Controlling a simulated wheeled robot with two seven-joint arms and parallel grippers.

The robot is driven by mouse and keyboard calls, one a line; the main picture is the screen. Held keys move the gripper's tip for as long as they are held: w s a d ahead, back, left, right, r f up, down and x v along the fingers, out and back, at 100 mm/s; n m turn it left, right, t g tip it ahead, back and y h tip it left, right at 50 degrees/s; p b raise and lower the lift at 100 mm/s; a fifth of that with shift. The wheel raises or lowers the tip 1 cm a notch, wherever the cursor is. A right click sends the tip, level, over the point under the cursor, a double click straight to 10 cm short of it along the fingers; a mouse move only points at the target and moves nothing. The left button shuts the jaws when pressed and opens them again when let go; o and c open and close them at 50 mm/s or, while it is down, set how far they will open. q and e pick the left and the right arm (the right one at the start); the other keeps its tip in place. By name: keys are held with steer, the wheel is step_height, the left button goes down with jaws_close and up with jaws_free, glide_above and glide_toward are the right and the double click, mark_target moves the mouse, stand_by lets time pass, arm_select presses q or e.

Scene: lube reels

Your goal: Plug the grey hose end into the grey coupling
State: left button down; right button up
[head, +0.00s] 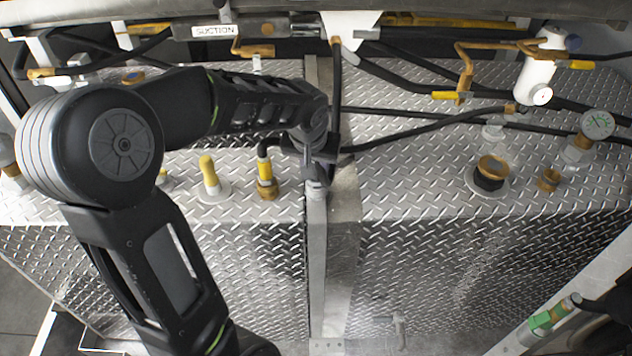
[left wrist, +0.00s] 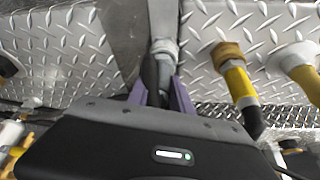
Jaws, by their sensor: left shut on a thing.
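My left gripper (head: 318,165) points down at the gap between the two diamond-plate boxes and is shut on the grey hose end. In the left wrist view its purple fingers (left wrist: 161,98) flank a dark and grey piece, the grey hose end (left wrist: 149,72). Just beyond the fingertips is a light grey fitting, which looks like the grey coupling (left wrist: 164,48); it also shows under the gripper in the head view (head: 316,189). The hose end and coupling appear close together or touching; I cannot tell if they are joined. My right gripper is not in view.
A yellow hose end stands in a brass fitting (head: 267,187) just left of the gripper, with another yellow-topped fitting (head: 209,175) farther left. Black hoses (head: 430,128) cross the boxes behind. A brass-capped port (head: 491,172) stands at right. A green fitting (head: 548,319) is at lower right.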

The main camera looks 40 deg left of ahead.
arm_select(q)
steer(key=shift+r, duration=0.1)
step_height(320, 180, up, 10)
steer(key=shift+b, duration=0.3)
stand_by(0.4)
stand_by(0.4)
